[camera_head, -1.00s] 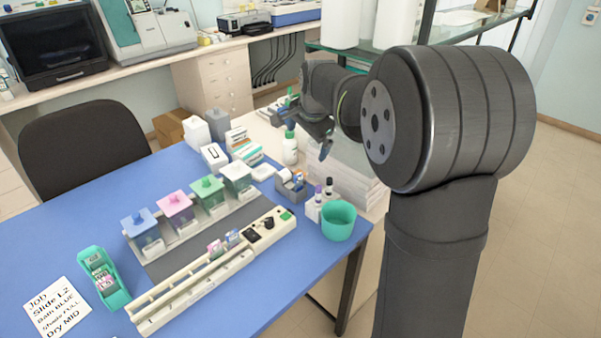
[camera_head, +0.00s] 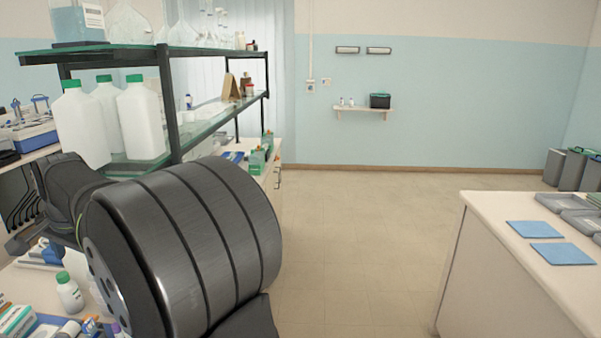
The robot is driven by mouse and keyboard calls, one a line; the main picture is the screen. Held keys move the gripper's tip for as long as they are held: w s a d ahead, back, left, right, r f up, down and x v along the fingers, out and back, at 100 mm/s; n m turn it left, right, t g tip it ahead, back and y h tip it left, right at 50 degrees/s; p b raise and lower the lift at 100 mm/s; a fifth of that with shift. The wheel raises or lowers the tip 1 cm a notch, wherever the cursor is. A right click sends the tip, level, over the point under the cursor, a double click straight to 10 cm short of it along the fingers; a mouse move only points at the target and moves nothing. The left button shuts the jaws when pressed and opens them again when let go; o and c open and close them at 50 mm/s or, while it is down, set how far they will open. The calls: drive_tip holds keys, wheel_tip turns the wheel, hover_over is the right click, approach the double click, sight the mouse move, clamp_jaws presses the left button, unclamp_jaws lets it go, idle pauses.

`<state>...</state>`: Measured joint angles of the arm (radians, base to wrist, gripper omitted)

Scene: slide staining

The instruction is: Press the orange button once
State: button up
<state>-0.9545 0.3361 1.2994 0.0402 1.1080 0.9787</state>
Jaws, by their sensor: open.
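No orange button shows in the current view. My gripper (camera_head: 20,241) is at the left edge, only partly seen, behind the large dark joint of my arm. It is open, and I see nothing held in it.
A small white bottle with a green cap (camera_head: 68,292) stands below my gripper. Large white jugs (camera_head: 141,122) stand on a glass-shelved rack (camera_head: 190,128). A counter (camera_head: 500,262) with blue pads (camera_head: 563,253) is at the right. Open floor (camera_head: 360,240) lies between.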

clamp_jaws()
idle(1.4)
